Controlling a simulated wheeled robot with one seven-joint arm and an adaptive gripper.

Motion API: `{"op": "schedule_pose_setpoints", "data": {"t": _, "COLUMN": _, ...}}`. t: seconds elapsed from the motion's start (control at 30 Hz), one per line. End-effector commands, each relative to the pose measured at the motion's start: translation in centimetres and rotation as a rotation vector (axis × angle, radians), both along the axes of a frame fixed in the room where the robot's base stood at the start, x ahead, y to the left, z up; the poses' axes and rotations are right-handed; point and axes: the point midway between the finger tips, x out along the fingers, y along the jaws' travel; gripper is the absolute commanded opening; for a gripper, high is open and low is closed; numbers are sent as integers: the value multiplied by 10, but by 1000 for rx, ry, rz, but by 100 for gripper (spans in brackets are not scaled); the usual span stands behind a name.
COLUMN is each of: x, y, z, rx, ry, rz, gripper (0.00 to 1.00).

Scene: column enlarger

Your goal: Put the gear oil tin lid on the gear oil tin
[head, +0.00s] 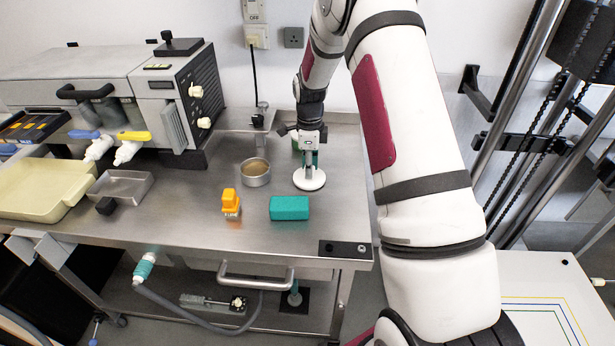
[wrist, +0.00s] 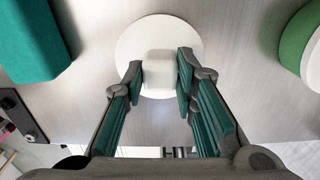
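The gear oil tin lid is a white round disc (head: 309,181) with a block-shaped knob, on or just over the steel bench; I cannot tell if it touches. The open round metal tin (head: 256,179), brownish inside, stands to its left and looks like the gear oil tin. My gripper (head: 309,163) points down over the lid. In the wrist view, the teal pads of my gripper (wrist: 161,78) sit against both sides of the knob, with the lid's disc (wrist: 160,28) beyond them. The tin is not in the wrist view.
A teal block (head: 289,208) and an orange object (head: 231,202) lie in front of the tin and lid. A green and white round object (wrist: 300,48) is close to the lid. A metal tray (head: 122,186) and large machine (head: 150,90) occupy the left.

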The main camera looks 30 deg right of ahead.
Motion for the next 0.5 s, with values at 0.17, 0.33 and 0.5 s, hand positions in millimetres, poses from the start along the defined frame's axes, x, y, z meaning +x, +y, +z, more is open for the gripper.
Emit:
{"op": "schedule_pose_setpoints", "data": {"t": 0.17, "x": 0, "y": 0, "z": 0, "rx": 0, "ry": 0, "rz": 0, "gripper": 0}}
{"op": "schedule_pose_setpoints", "data": {"t": 0.33, "x": 0, "y": 0, "z": 2, "rx": 0, "ry": 0, "rz": 0, "gripper": 0}}
{"op": "schedule_pose_setpoints", "data": {"t": 0.5, "x": 0, "y": 0, "z": 4, "rx": 0, "ry": 0, "rz": 0, "gripper": 0}}
